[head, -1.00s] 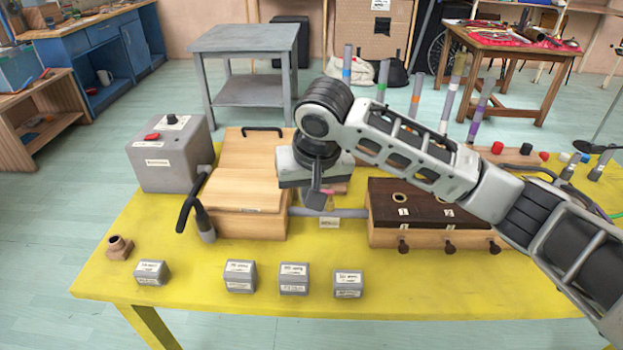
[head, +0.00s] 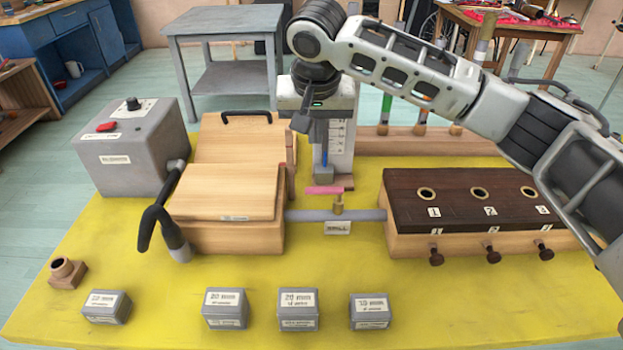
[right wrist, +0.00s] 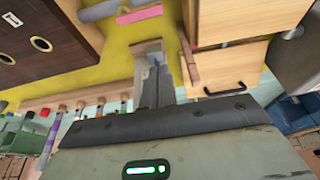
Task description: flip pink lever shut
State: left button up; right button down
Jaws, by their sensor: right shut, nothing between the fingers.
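The pink lever (head: 324,190) sits on a small brass stem (head: 337,205) on the grey pipe (head: 300,215) between the pale wooden box and the dark-topped box. Its bar lies roughly along the pipe. The lever also shows near the top edge of the right wrist view (right wrist: 139,14). My right gripper (head: 323,176) points down just behind the lever. Its fingers (right wrist: 149,50) are shut and empty, and they look apart from the lever in the right wrist view. My left gripper is in neither view.
The pale wooden box (head: 228,192) stands left of the lever, with a grey box (head: 135,150) and black hose beyond. The dark-topped box (head: 460,195) stands right. Several small grey labelled blocks (head: 298,308) line the front.

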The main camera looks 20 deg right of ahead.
jog(key=shift+s+r, duration=0.1)
jog(key=shift+r, duration=0.05)
jog(key=a+x, duration=0.1)
jog(key=x, duration=0.9)
jog(key=s, duration=0.3)
jog(key=shift+s, duration=0.4)
jog(key=shift+p, duration=0.35)
